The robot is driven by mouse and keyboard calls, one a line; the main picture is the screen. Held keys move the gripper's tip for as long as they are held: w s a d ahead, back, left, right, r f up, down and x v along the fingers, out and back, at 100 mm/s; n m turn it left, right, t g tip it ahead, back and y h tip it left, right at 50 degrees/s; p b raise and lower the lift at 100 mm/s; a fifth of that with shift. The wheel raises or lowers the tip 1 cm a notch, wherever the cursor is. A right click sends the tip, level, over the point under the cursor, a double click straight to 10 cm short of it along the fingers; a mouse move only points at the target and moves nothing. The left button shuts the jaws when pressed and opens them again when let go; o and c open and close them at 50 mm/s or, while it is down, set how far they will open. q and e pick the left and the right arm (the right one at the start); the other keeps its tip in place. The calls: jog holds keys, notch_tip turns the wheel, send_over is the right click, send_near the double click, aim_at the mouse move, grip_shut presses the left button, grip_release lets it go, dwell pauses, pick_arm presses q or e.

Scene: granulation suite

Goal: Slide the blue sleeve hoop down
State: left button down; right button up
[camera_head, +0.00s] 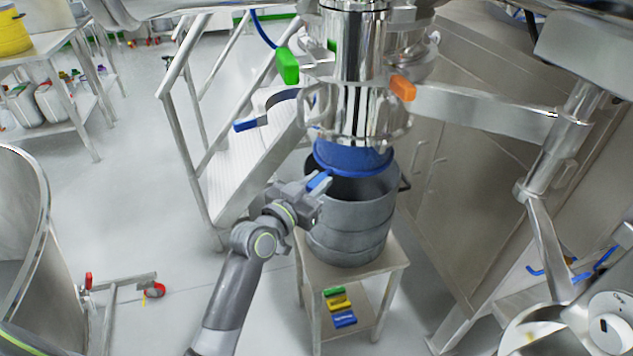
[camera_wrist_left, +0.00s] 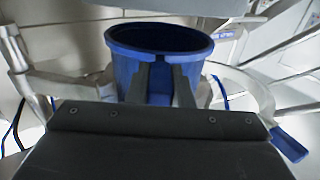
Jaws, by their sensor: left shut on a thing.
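The blue sleeve hoop (camera_head: 352,158) hangs beneath the polished steel outlet, just over the mouth of a grey drum (camera_head: 350,235). My left gripper (camera_head: 319,183) reaches in from the lower left to the hoop's near left side and is shut on its blue tab. In the left wrist view, the hoop (camera_wrist_left: 125,65) shows as a wide blue ring. The fingers of my left gripper (camera_wrist_left: 166,78) close around the blue tab on its near side. The hoop's far underside is hidden. My right gripper is in neither view.
The drum stands on a small steel table (camera_head: 385,262) with coloured blocks on its lower shelf. Railed steps (camera_head: 235,180) rise to the left. The outlet has a green handle (camera_head: 287,66) and an orange handle (camera_head: 403,88). A steel strut frame (camera_head: 545,150) stands right.

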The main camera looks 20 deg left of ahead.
pick_arm(q)
notch_tip(320, 180, down, 4)
jog(key=b, duration=0.3)
jog(key=shift+f, duration=0.3)
jog(key=c, duration=1.3)
grip_release()
jog(key=shift+s, duration=0.1)
jog(key=b+v, duration=0.2)
jog(key=v, duration=1.5)
jog(key=shift+s+r, duration=0.1)
jog(key=shift+r, duration=0.1)
